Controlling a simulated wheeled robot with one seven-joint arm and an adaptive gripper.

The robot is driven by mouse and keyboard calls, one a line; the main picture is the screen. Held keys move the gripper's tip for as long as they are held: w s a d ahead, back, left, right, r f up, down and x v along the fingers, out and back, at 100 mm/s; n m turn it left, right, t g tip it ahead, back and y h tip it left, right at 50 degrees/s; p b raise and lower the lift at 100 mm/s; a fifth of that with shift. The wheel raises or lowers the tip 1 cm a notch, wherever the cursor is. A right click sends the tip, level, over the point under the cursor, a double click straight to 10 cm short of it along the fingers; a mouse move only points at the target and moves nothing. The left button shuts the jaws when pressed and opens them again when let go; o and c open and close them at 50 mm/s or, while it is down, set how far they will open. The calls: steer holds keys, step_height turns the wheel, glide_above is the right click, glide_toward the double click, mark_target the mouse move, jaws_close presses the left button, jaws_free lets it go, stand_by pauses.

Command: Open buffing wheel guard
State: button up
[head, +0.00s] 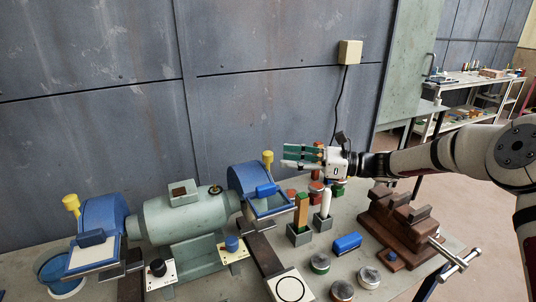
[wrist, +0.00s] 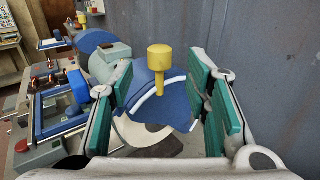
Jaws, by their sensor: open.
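A bench machine with a green motor body (head: 180,217) carries a blue guard at each end. The right guard (head: 250,178) has a yellow knob (head: 267,158) standing up from its top. My gripper (head: 284,156) points left, just to the right of this knob. In the wrist view the blue guard (wrist: 178,100) shows a white curved stripe, and its yellow knob (wrist: 160,58) appears between my open, green-padded fingers. I cannot tell whether a finger touches it. A pale round wheel (wrist: 140,133) shows below the guard. The left guard (head: 103,216) has its own yellow knob (head: 71,203).
Behind the machine is a grey panel wall (head: 95,130). A blue bucket (head: 58,285) is at far left.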

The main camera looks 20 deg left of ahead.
mark_target(269, 156)
steer(key=shift+p+x, duration=0.45)
steer(key=shift+x, duration=2.7)
jaws_close()
